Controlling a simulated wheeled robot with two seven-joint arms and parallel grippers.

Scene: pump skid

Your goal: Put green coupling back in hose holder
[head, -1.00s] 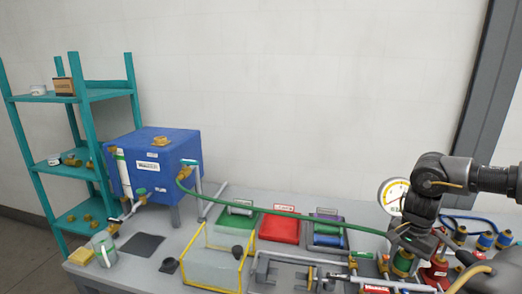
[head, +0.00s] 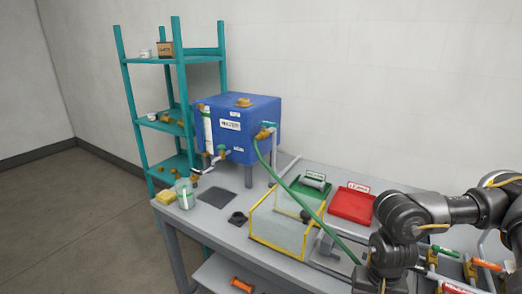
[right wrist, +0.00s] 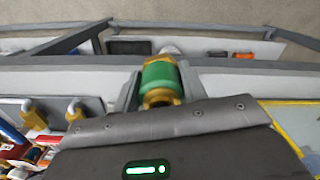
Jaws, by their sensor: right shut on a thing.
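The green coupling (right wrist: 160,76), a green sleeve with brass ends, sits between the fingers of my right gripper (right wrist: 158,88) in the right wrist view. The gripper is shut on it, close to the bench's front edge. The green hose (head: 290,192) runs from the valve on the blue tank down to the right, behind my right arm. In the head view the arm hides the coupling, and the fingertips cannot be made out. I cannot pick out the hose holder for certain. My left gripper is not in view.
A yellow-edged clear box (head: 283,228) stands mid-bench, left of my right arm. Behind it are a green tray (head: 298,190) and a red tray (head: 352,205). The blue tank (head: 240,128) is at the back left. Brass fittings (right wrist: 75,108) show in the right wrist view. Below is a lower shelf (head: 220,280).

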